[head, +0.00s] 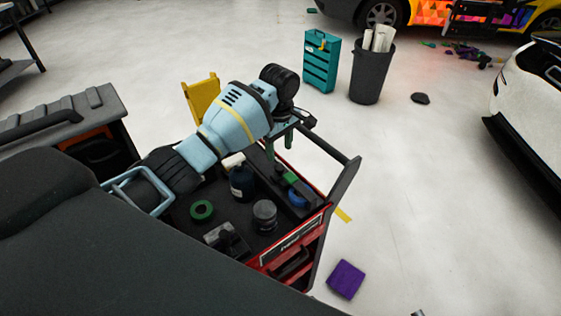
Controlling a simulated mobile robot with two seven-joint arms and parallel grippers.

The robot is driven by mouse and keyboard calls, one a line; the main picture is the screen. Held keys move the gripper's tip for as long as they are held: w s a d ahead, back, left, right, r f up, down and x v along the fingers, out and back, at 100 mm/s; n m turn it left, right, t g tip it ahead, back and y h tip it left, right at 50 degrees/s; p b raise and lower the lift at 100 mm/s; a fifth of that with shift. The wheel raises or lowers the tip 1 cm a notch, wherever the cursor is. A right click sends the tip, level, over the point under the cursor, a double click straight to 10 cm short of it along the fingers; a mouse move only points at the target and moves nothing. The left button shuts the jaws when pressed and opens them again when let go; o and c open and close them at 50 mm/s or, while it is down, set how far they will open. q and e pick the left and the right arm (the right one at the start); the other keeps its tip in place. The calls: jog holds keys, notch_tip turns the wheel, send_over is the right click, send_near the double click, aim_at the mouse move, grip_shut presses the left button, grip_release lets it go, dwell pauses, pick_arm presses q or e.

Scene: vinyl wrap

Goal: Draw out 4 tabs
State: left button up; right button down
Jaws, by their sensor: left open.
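My left arm reaches in from the left over a red and black tool cart (262,262). Its open left gripper (281,142) points down over the cart's far end, near the handle. Green, narrow pieces show at its fingers; I cannot tell whether these are fingertips or things behind them. No tabs can be made out for certain. My right gripper is not in view.
On the cart are a green tape roll (202,210), a dark bottle (241,182), a grey-topped can (265,214) and a blue roll (298,196). A purple square (345,280) lies on the floor. A teal cabinet (320,62), bin (371,75) and white car (535,110) stand beyond.

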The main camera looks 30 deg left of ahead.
aim_at(280, 167)
pick_arm(q)
notch_tip(280, 167, down, 7)
jog(key=shift+w+r, duration=0.1)
dwell(0.4)
grip_shut()
